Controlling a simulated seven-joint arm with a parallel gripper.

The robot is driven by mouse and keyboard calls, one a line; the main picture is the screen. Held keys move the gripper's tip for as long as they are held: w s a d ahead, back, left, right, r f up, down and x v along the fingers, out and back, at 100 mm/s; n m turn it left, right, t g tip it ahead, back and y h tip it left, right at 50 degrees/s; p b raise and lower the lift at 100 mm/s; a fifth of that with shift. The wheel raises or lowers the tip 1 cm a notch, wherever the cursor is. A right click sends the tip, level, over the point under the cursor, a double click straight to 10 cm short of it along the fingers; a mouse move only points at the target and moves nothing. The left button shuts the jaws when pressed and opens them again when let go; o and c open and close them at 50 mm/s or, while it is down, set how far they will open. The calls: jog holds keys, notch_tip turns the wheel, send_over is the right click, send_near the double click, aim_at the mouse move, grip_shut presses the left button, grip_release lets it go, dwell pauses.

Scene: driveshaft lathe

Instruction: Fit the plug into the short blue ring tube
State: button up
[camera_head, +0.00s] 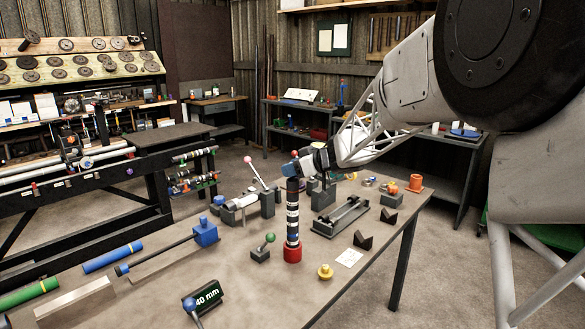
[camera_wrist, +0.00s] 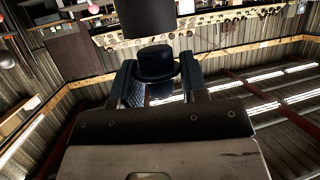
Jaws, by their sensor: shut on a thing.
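My gripper (camera_head: 291,169) is above the workbench, at the upper end of an upright dark tube (camera_head: 293,212) with white labels and blue bands. The tube's foot is in a red round base (camera_head: 292,253). In the wrist view my gripper (camera_wrist: 157,76) is shut on a dark, flanged plug (camera_wrist: 154,62), with a finger on each side of it. The plug's narrow end faces a wide dark cylinder (camera_wrist: 147,18), and a thin gap seems to separate them. The plug cannot be made out in the head view. The tube's opening is hidden.
Left of the tube stand a green-knobbed stand (camera_head: 261,248) and a blue block with a rod (camera_head: 206,232). A yellow knobbed piece (camera_head: 325,271) is in front. A dark cradle (camera_head: 341,216) is right. A blue tube (camera_head: 112,257) lies at left.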

jog(key=shift+f, duration=1)
jog(key=o, duration=1)
jog(key=v, duration=0.7)
jog(key=shift+s+d+r, duration=0.15)
jog(key=shift+d, duration=0.15)
dwell(0.5)
